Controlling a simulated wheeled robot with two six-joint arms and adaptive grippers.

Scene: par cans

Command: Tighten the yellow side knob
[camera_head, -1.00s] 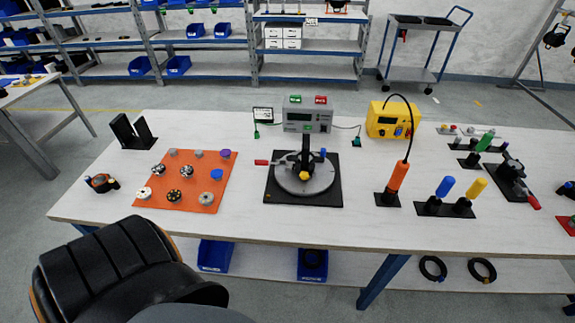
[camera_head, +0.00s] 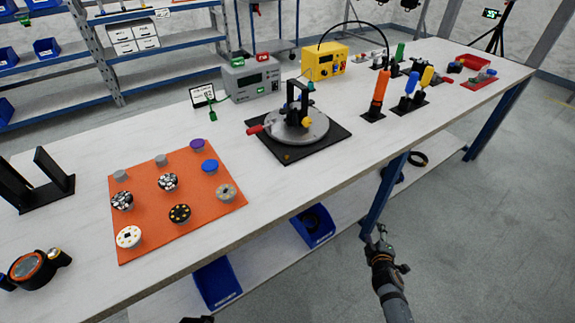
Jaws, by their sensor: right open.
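A yellow side knob (camera_head: 306,121) sits on the front right of a round grey turntable fixture (camera_head: 289,130). The fixture has a black upright and a red handle (camera_head: 255,130) at its left, and stands on a black base plate (camera_head: 318,146). My right gripper (camera_head: 376,235) is open and empty. It is low in front of the table, well below and to the right of the knob, touching nothing that I can see. My left gripper is not clearly seen; only a small dark shape shows at the bottom edge.
An orange mat (camera_head: 140,190) with several small discs lies left of the fixture. An orange screwdriver (camera_head: 379,87) stands to its right. A grey meter (camera_head: 252,76) and a yellow box (camera_head: 325,62) stand behind. Blue bins (camera_head: 313,225) sit under the table. The tabletop before the fixture is clear.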

